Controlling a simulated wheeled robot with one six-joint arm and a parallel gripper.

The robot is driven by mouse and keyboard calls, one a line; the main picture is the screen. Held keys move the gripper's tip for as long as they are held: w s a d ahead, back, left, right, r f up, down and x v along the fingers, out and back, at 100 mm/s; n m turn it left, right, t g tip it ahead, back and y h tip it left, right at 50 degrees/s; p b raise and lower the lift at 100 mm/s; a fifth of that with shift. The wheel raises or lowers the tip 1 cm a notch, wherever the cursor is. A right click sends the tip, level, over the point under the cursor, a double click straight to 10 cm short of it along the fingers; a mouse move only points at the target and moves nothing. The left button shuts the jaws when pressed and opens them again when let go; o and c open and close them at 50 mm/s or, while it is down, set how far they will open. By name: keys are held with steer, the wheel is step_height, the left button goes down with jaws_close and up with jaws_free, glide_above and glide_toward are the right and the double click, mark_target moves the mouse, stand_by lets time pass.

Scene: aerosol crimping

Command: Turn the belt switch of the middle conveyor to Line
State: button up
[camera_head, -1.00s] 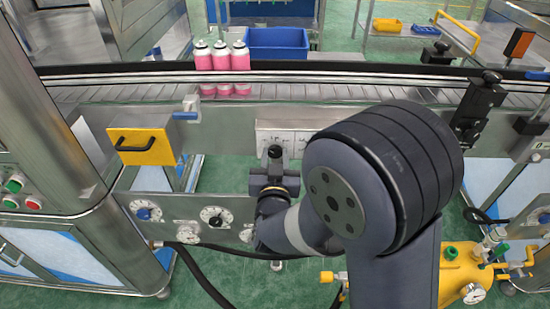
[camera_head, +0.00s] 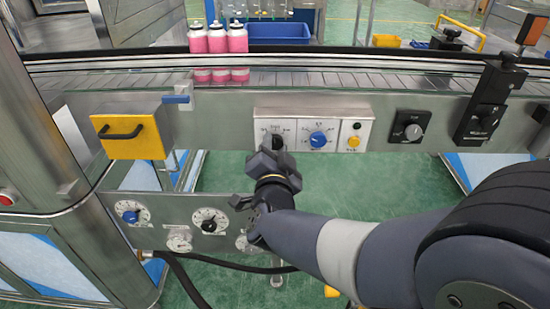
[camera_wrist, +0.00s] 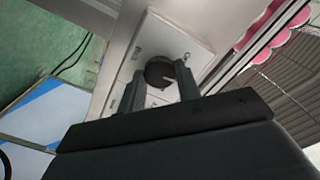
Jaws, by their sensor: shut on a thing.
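The control panel (camera_head: 311,110) is a pale box on the conveyor's front rail. The belt switch (camera_wrist: 160,70) is a round black knob with a pale pointer mark, at the panel's left end. In the head view my gripper (camera_head: 274,150) is in front of this knob and hides most of it. In the wrist view my gripper (camera_wrist: 160,86) has a finger on each side of the knob and is shut on it. The labels around the knob are too small or covered to read, so its setting cannot be told.
A blue knob (camera_head: 318,139) and a small button unit (camera_head: 354,136) sit to the right on the same panel. A yellow handled box (camera_head: 130,136) is at left. Pink bottles (camera_head: 218,45) stand on the belt behind.

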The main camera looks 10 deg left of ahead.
steer(key=shift+f+m+b, duration=0.1)
steer(key=shift+m+b, duration=0.35)
steer(key=shift+m, duration=0.15)
steer(key=o, duration=1)
steer(key=p+v, duration=0.1)
steer(key=v, duration=0.9)
steer(key=shift+s+d+p, duration=0.15)
steer(key=shift+s+p, duration=0.15)
steer(key=shift+s, duration=0.05)
steer(key=shift+w, duration=0.1)
